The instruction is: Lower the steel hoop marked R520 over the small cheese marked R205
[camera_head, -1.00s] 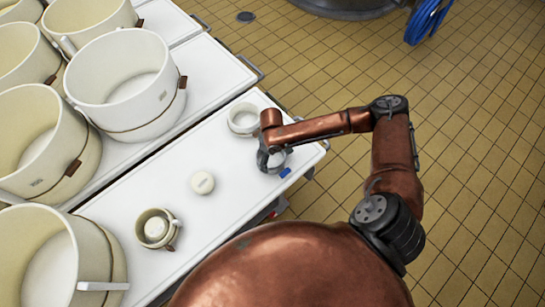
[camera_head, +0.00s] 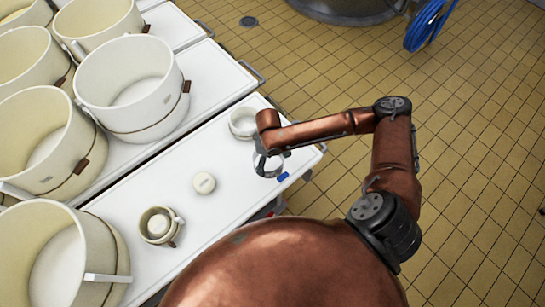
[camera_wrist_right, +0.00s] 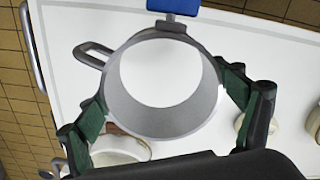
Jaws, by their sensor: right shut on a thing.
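The steel hoop (camera_wrist_right: 165,125) is a plain grey ring with a blue tag at its rim and a grey handle-like loop beside it. My right gripper (camera_head: 268,168) is shut on the hoop, its green fingers on both sides of the ring in the wrist view. Only bare white tabletop shows through the ring. The small cheese (camera_head: 204,183), a pale disc, lies alone on the white table, left of and nearer than the gripper. It seems to show at the right of the wrist view (camera_wrist_right: 240,123), partly behind a finger. No marks are readable. My left gripper is not in view.
A cream mould (camera_head: 243,124) stands just behind my right gripper. Another small mould (camera_head: 174,240) with a pale disc inside stands at the front left. Several large cream vats (camera_head: 130,85) crowd the left. The table (camera_head: 140,190) is clear around the small cheese.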

